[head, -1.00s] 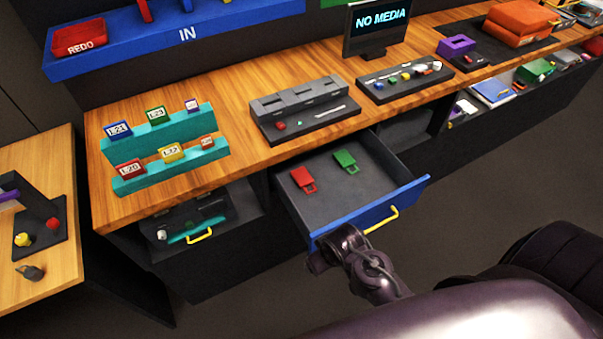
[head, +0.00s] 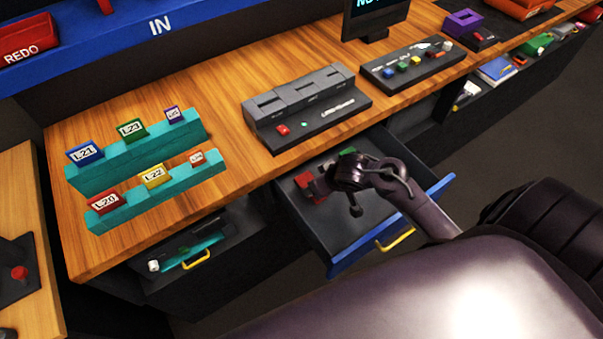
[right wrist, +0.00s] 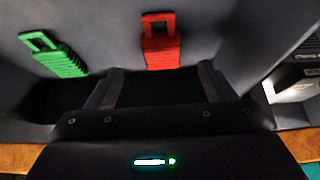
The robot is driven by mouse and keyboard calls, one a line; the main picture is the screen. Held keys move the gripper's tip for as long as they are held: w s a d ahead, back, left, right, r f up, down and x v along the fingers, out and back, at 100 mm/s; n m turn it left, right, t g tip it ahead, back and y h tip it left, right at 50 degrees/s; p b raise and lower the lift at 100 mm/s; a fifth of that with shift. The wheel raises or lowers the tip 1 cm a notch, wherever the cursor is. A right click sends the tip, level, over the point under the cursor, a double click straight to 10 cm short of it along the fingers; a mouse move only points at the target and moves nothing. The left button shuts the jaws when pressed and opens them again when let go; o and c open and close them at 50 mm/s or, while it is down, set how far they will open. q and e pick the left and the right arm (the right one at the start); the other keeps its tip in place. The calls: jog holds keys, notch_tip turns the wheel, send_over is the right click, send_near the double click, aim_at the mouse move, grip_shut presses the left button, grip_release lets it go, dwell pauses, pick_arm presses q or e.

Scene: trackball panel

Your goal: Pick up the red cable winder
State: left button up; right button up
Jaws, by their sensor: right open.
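The red cable winder (head: 303,181) lies in the open drawer, partly covered by my right gripper in the head view. In the right wrist view the red winder (right wrist: 161,50) lies flat, its handle loop pointing away, ahead of the gap between my fingers. My right gripper (right wrist: 160,85) is open and empty, its two fingers apart on either side of the winder's line. In the head view my right gripper (head: 342,192) is over the drawer, just right of the winder. Contact cannot be told. My left gripper is not in view.
A green winder (right wrist: 60,58) lies left of the red one in the wrist view. The drawer (head: 355,232) has raised walls and a blue front with a yellow handle. The wooden counter (head: 225,115) overhangs its back and carries a grey panel (head: 305,105) and teal racks (head: 140,160).

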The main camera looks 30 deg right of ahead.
jog(key=shift+w+f, duration=0.25)
jog(key=shift+f, duration=0.55)
jog(key=shift+x, duration=0.9)
jog(key=x, duration=0.2)
jog(key=shift+w+a+f, duration=0.15)
jog(key=shift+w+f, duration=0.05)
jog(key=shift+f, duration=0.1)
jog(key=shift+w+f, duration=0.15)
jog(key=shift+f, duration=0.1)
jog(key=shift+c, duration=0.2)
jog(key=c, duration=0.9)
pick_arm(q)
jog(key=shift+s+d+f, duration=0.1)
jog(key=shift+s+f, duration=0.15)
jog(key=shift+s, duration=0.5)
pick_arm(e)
jog(key=shift+c, duration=0.7)
jog(key=shift+r, duration=0.1)
